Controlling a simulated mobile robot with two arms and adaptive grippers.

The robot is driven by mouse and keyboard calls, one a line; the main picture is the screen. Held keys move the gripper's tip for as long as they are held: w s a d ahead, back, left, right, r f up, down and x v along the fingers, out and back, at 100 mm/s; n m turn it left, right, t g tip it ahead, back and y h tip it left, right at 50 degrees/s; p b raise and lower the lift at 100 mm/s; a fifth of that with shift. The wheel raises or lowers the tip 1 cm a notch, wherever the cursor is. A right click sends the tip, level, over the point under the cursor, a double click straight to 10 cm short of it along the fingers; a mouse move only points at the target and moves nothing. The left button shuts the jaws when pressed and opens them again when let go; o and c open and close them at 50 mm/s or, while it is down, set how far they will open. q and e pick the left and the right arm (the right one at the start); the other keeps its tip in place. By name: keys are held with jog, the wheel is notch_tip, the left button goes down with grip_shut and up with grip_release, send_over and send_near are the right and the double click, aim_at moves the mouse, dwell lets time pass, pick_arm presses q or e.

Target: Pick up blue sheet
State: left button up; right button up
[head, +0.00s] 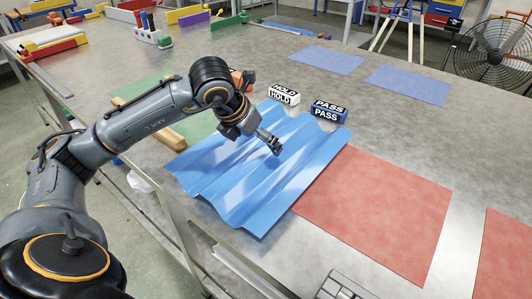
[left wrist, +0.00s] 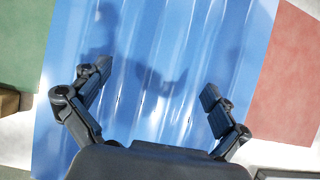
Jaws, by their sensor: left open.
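The blue sheet (head: 225,165) is corrugated and lies on the grey metal table, its near corner by the table's front edge. My left gripper (head: 272,143) is over the right half of the sheet. In the left wrist view the blue sheet (left wrist: 190,60) fills the middle, with its ridges running up the picture. There the left gripper (left wrist: 155,95) has its two fingers spread wide with nothing between them. A shadow of the gripper falls on the sheet. I cannot tell whether the fingertips touch it. My right gripper is not in view.
A HOLD block (head: 284,94) and a PASS block (head: 328,111) stand just behind the sheet. A red mat (head: 380,210) lies to its right and a green mat (head: 150,97) to its left, with a wooden bar (head: 165,135) there. Two blue mats (head: 408,84) lie farther back.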

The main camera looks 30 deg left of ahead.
aim_at(265, 149)
pick_arm(q)
jog(key=x, duration=0.4)
jog(key=shift+d, duration=0.4)
jog(key=shift+w+f, duration=0.2)
jog(key=shift+f, duration=0.2)
jog(key=c, duration=1.7)
